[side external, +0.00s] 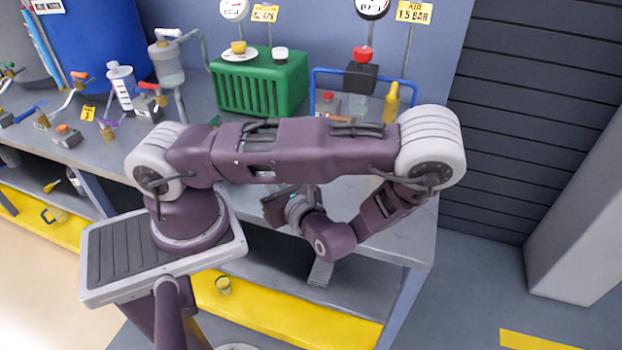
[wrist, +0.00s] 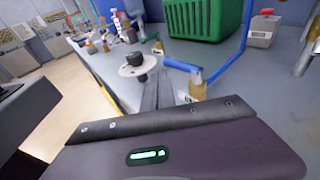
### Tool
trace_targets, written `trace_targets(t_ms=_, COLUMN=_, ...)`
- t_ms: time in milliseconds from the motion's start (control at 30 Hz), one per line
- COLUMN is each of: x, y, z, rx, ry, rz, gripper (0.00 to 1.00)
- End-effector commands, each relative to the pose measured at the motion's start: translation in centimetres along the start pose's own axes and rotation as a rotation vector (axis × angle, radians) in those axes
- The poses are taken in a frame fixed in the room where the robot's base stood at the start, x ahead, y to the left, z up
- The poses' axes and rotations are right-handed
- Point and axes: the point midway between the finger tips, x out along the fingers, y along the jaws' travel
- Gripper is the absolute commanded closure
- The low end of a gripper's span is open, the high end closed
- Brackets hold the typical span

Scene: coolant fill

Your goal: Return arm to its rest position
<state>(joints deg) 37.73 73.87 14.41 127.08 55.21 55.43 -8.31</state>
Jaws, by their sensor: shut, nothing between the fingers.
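My arm stretches across the side external view, from its base at the left to an elbow at the right, then folds back under itself. My gripper (side external: 276,207) is low in front of the bench, partly hidden behind the arm. In the wrist view the narrow grey fingers of my gripper (wrist: 158,92) are together, with nothing held between them. They point toward the bench top. A black knob on a pale round disc (wrist: 137,65) lies just left of the fingers. A blue-handled valve with a brass body (wrist: 197,84) is just right of them.
Valves and hoses crowd the left. The floor at the right is clear.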

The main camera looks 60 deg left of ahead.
Motion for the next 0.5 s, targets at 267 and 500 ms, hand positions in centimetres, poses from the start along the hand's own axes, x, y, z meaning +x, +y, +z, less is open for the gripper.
trace_targets(t_ms=267, x=-5.2, y=0.8, z=3.3, rx=-0.354, ry=0.319, rz=0.263, gripper=1.00)
trace_targets(t_ms=500, x=-12.0, y=1.6, z=9.9, rx=-0.849, ry=0.795, rz=0.576, gripper=1.00)
